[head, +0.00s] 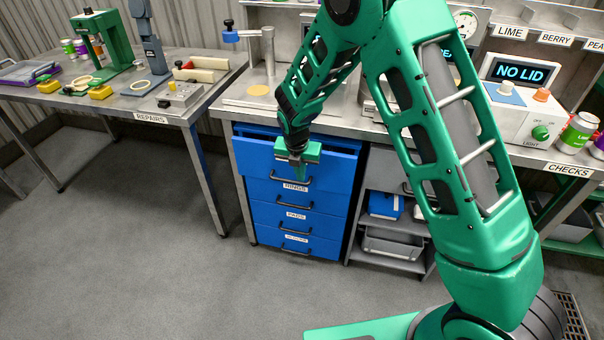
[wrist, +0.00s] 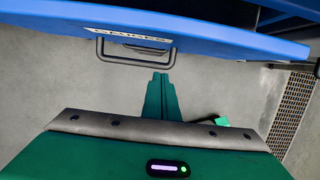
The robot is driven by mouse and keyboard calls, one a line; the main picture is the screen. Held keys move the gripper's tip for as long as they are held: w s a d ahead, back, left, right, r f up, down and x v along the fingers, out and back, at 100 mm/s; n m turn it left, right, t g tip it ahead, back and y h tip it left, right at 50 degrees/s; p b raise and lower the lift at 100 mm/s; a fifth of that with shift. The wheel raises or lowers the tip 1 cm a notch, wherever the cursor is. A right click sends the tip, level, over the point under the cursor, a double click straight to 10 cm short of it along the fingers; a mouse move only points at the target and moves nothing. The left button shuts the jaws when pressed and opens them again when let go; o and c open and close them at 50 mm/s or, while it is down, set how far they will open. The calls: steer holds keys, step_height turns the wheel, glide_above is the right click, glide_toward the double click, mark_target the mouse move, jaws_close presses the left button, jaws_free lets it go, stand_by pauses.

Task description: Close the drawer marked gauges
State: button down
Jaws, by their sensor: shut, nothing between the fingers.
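The drawer marked gauges (head: 258,160) is the top drawer of a blue cabinet, and it stands pulled out, with a dark gap showing behind its front.
Below are more shut blue drawers, including rings (head: 295,187) and pads (head: 296,215). The metal bench (head: 225,108) is above. The repairs table (head: 150,112) stands left, and open shelves (head: 398,225) stand right. The grey floor (head: 190,270) in front is clear.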

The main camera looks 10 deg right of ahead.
mark_target(324, 173)
steer(key=d+v, duration=0.1)
steer(key=v, duration=0.7)
steer(key=s+d+t, duration=0.1)
steer(key=s+d, duration=0.3)
steer(key=d, duration=0.1)
steer(key=shift+h, duration=0.4)
steer(key=x, duration=0.3)
steer(key=w+x, duration=0.1)
steer(key=x, duration=0.3)
steer(key=w+x, duration=0.1)
steer(key=x, duration=0.3)
steer(key=shift+d+r, duration=0.3)
steer(key=shift+w+d, duration=0.25)
steer(key=shift+w, duration=0.45)
